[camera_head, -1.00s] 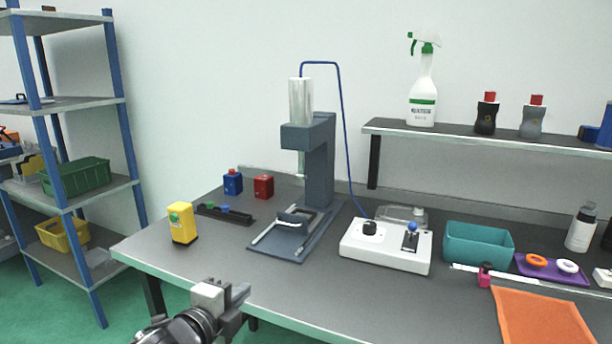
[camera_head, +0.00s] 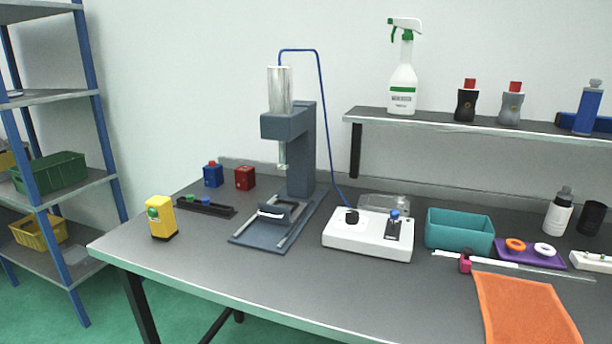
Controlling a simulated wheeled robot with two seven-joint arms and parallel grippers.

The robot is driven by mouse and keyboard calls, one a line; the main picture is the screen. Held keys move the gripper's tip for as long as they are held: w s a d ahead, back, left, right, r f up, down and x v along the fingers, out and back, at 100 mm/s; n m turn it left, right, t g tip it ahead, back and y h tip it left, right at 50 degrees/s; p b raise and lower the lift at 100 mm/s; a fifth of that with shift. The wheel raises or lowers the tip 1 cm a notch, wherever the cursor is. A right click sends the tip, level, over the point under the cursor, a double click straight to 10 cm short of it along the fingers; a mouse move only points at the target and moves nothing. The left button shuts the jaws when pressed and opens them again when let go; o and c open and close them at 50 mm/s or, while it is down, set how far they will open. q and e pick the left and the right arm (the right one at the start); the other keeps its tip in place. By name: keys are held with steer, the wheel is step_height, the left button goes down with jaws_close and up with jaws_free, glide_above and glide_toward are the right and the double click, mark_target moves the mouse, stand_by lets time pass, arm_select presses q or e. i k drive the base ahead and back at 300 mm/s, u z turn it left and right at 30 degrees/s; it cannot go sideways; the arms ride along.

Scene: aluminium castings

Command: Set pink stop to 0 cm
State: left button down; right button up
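The pink stop (camera_head: 465,262) sits on a thin pale rail or ruler (camera_head: 515,265) that lies along the right part of the bench. It is near the rail's left end, just in front of the teal bin. The scale marks are too small to read. Neither of my grippers is in the head view.
A teal bin (camera_head: 459,232) and a purple tray (camera_head: 530,258) with an orange and a white ring stand behind the rail. An orange cloth (camera_head: 527,308) lies in front. A white control box (camera_head: 367,236) and a grey press (camera_head: 290,150) stand to the left.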

mark_target(465, 263)
steer(key=z, duration=1.9)
steer(key=i, duration=0.2)
steer(key=u, duration=0.6)
